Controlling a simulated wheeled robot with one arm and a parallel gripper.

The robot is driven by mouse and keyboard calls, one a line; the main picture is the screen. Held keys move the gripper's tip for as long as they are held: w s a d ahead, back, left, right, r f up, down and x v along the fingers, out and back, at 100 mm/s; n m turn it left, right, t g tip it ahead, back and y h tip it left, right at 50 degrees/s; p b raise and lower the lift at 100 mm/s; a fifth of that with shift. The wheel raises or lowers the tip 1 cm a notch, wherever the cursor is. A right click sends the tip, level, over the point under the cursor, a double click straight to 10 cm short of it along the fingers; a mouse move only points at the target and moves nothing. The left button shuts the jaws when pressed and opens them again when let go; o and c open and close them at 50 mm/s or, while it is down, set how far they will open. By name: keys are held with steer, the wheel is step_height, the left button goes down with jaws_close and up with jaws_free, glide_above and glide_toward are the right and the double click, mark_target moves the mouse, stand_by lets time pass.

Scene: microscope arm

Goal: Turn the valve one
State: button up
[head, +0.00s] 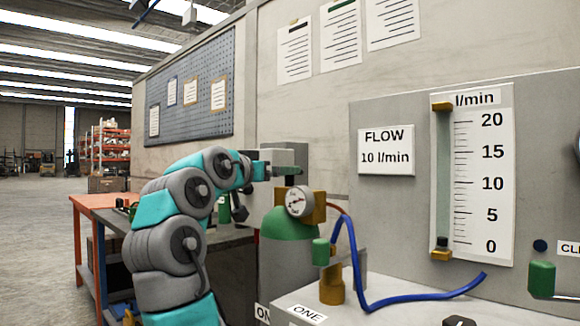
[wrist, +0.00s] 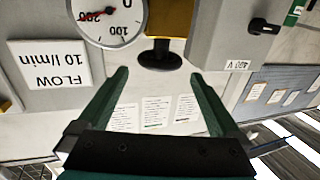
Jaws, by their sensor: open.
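A green cylinder (head: 288,228) carries a brass regulator (head: 319,207) with a round gauge (head: 300,201). A green knob (head: 321,252) on a brass fitting (head: 332,284) stands by a label reading ONE (head: 307,314). The wrist view is upside down. It shows the gauge (wrist: 106,16), the brass body (wrist: 166,22) and a black round knob (wrist: 160,56) on it. My gripper (wrist: 160,74) is open and empty, its dark green fingers spread either side of the black knob. I see no contact.
A blue hose (head: 400,298) runs from the regulator across the grey bench. The flow tube (head: 443,180) has its float near 0, and a sign (head: 386,149) reads FLOW 10 l/min. Another green knob (head: 542,279) is at right. A grey 400 V box (wrist: 236,40) is close by.

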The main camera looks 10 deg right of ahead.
steer(key=p+x, duration=0.1)
steer(key=x, duration=0.5)
steer(key=shift+r, duration=0.1)
steer(key=shift+w+d, duration=0.45)
steer(key=shift+w, duration=0.05)
steer(key=shift+c, duration=0.4)
